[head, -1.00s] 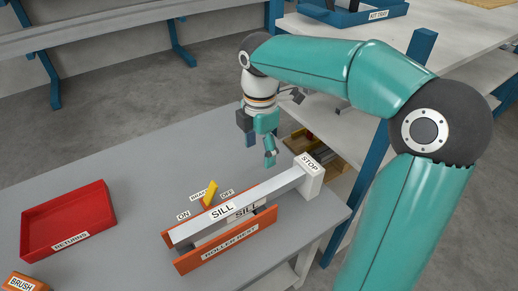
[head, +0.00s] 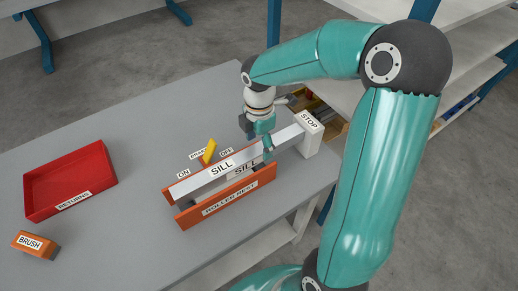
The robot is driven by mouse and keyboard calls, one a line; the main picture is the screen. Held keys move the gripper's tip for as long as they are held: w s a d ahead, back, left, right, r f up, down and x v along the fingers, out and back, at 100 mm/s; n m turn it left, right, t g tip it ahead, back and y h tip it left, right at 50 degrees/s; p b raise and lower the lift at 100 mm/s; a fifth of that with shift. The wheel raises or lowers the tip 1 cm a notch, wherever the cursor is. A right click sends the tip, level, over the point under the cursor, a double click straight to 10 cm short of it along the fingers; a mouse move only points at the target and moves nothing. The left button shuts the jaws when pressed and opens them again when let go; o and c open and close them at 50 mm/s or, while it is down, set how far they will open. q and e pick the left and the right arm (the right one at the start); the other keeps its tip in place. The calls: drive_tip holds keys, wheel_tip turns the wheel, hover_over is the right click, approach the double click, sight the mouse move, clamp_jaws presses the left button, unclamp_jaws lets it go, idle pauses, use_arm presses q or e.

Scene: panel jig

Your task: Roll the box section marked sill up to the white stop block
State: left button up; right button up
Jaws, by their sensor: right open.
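The pale box section marked SILL (head: 222,168) lies along the orange roller rest (head: 232,197), its far end reaching toward the stop. The white stop block (head: 310,136) marked STOP stands at that end; I cannot tell whether the two touch. My right gripper (head: 266,148) is open, pointing down at the section between the SILL label and the stop. One finger shows in front of the section; the other is hard to make out. I cannot tell whether the gripper touches it. My left gripper is not in view.
A yellow lever (head: 209,151) stands behind the rest, between ON and OFF labels. A red RETURNS tray (head: 70,181) and an orange BRUSH block (head: 36,244) are at the left. The grey bench between tray and rest is clear.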

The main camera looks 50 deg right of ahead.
sight(259, 149)
drive_tip(key=shift+f, duration=1.65)
drive_tip(key=shift+c, duration=0.5)
drive_tip(key=shift+s, duration=0.1)
clamp_jaws()
drive_tip(key=shift+o, duration=0.5)
unclamp_jaws()
drive_tip(key=shift+r, duration=0.1)
wheel_tip(259, 149, up, 12)
